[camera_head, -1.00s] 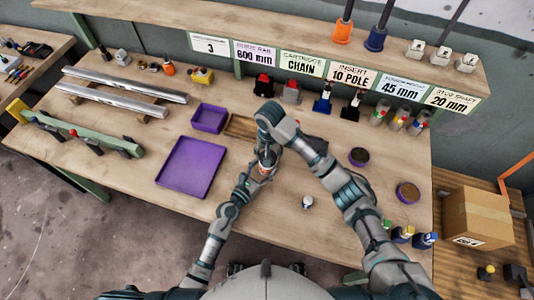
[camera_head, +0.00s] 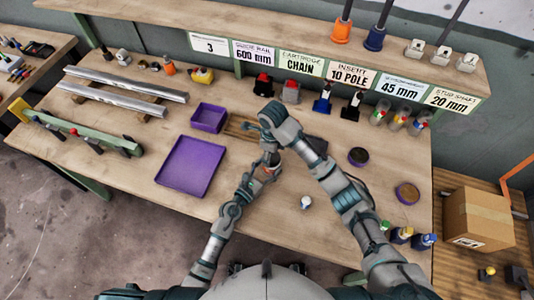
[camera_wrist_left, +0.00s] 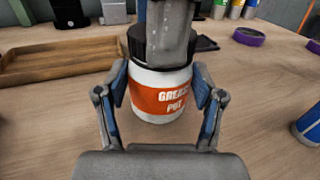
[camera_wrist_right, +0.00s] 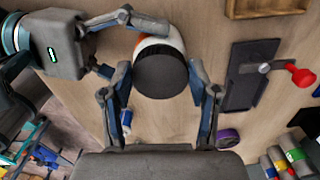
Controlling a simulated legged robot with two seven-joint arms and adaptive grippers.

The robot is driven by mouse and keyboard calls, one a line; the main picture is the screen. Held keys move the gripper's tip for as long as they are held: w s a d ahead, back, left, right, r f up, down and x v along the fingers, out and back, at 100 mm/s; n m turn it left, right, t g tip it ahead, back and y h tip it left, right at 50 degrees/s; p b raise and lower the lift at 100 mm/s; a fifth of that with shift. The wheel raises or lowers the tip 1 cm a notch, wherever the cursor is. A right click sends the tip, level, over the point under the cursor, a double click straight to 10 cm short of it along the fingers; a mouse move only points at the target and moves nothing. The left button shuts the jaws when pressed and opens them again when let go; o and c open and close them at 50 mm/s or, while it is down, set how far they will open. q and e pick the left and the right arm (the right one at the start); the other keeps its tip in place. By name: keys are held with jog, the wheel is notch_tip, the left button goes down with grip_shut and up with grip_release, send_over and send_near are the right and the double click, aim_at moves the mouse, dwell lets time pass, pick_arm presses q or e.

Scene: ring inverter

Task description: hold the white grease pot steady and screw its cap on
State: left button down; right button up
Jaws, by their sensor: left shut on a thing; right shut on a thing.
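The white grease pot (camera_wrist_left: 160,88), with an orange label, stands upright in the left wrist view. My left gripper (camera_wrist_left: 163,98) is shut around its body, one finger on each side. The black cap (camera_wrist_right: 161,76) sits at the top of the pot, and my right gripper (camera_wrist_right: 160,88) is shut on it from above. A right finger hides part of the cap in the left wrist view. I cannot tell how far the cap is threaded. In the head view, my left gripper (camera_head: 267,170) and right gripper (camera_head: 269,148) meet over the bench and mostly hide the pot.
A wooden tray (camera_wrist_left: 60,62) lies behind the pot. Purple trays (camera_head: 190,166) lie to the left on the bench (camera_head: 290,235). A small white-topped item (camera_head: 306,202) stands right of my left arm.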

jog(key=shift+w+d, duration=0.1)
jog(key=shift+d, duration=0.45)
jog(key=o, duration=0.8)
jog(key=shift+d, duration=0.3)
jog(key=shift+a, duration=0.75)
jog(key=shift+a+r, duration=0.2)
jog(key=shift+a, duration=0.05)
jog(key=r, duration=0.2)
jog(key=d+r, duration=0.1)
jog(key=r, duration=0.1)
jog(key=shift+d, duration=0.35)
